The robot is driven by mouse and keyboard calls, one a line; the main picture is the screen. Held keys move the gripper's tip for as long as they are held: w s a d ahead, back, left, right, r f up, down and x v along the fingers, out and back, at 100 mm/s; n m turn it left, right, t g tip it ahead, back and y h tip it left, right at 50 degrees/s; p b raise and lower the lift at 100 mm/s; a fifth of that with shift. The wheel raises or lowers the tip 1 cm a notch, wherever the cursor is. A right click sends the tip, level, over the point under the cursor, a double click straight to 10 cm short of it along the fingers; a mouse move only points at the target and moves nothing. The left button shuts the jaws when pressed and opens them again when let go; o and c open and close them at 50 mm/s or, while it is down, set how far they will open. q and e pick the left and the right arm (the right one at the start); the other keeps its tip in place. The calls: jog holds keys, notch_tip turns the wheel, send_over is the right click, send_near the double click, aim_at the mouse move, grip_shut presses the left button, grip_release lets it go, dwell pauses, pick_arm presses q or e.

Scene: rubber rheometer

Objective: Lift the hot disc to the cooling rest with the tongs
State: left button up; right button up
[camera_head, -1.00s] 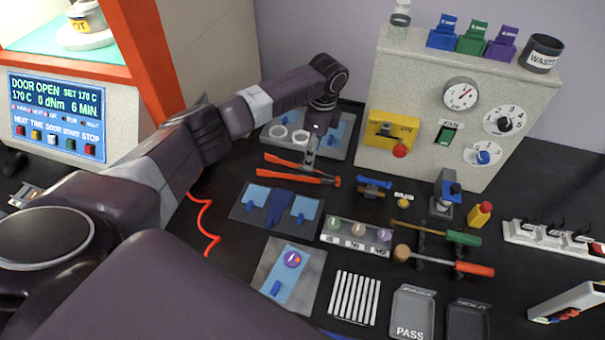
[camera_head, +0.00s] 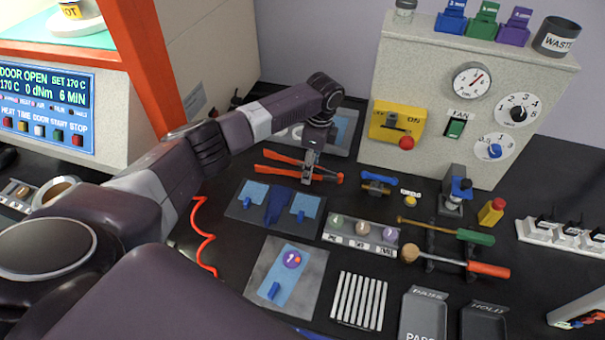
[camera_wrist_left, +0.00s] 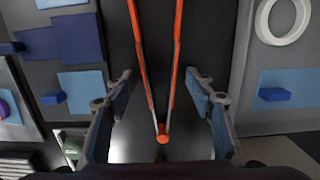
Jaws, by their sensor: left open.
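The orange tongs (camera_head: 290,166) lie on the black bench, legs spread towards the left. My left gripper (camera_head: 309,171) is at their joined end. In the wrist view, the tongs (camera_wrist_left: 163,137) run between the two fingers of my open left gripper (camera_wrist_left: 160,90), with a gap on both sides. A yellow HOT tag (camera_head: 70,10) shows on a white round platen (camera_head: 78,24) inside the machine at upper left, cut by the frame's top. I cannot make out the hot disc itself. A rack of white bars (camera_head: 358,300) lies at the front; I cannot tell if it is the cooling rest. My right gripper is out of view.
A grey tray (camera_head: 345,148) with white rings is behind the tongs. A mat with blue pads (camera_head: 255,192) lies in front of them. A sample holder (camera_head: 360,232), tools and a beige control box (camera_head: 420,165) are to the right. The orange frame post (camera_head: 150,75) stands at left.

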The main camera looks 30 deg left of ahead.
pick_arm(q)
jog(key=shift+f, duration=0.3)
jog(key=c, duration=0.7)
jog(key=shift+r, duration=0.1)
notch_tip(320, 180, up, 12)
jog(key=p, duration=1.1)
jog(key=shift+p, duration=0.35)
